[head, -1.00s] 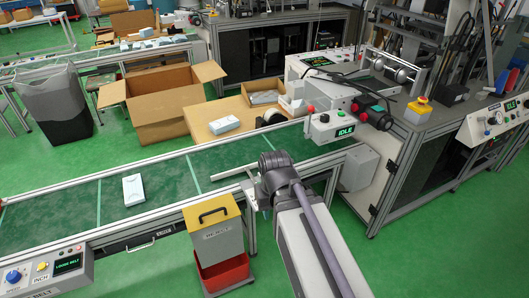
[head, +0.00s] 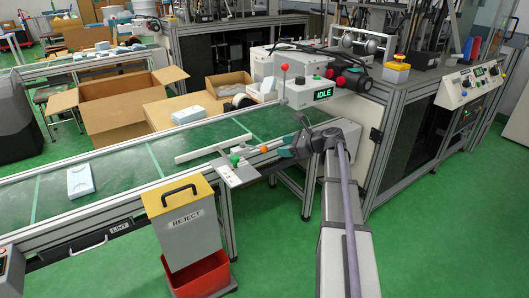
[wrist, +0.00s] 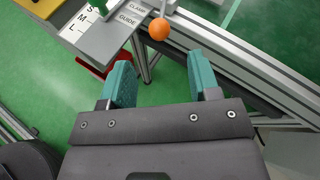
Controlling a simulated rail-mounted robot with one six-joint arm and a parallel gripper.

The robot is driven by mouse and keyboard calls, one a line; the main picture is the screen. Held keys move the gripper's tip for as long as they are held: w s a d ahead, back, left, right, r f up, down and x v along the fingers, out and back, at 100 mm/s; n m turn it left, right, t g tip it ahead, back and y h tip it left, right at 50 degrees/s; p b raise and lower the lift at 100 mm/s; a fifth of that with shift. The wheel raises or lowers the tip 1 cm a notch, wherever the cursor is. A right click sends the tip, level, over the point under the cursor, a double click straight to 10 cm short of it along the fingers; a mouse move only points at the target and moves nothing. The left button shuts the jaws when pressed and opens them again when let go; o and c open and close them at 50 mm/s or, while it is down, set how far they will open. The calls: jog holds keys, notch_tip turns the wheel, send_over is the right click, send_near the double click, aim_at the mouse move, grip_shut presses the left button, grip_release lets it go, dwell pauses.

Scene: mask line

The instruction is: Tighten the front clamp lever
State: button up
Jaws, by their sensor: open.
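The clamp lever has an orange ball knob (head: 264,149) and sits by the guide bracket (head: 229,175) on the belt's near edge. In the wrist view the orange knob (wrist: 159,29) hangs on a short pale stem beside a label reading CLAMP GUIDE. A green knob (wrist: 99,6) stands on the grey plate (wrist: 92,36) marked S, M, L. My gripper (wrist: 160,72) has its two teal fingers apart with nothing between them. The orange knob is just beyond the fingertips, apart from them. In the head view my gripper (head: 284,149) is right of the knob.
The green belt (head: 115,172) runs behind the bracket, with a white guide bar (head: 213,149) over it. A yellow-topped REJECT chute (head: 180,193) and red bin (head: 198,275) stand below left. The IDLE control box (head: 308,93) stands behind my gripper.

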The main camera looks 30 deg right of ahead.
aim_at(267, 148)
jog(key=b+x, duration=0.3)
jog(key=x, duration=0.6)
jog(key=shift+f, duration=0.1)
jog(key=shift+c, duration=0.5)
grip_shut()
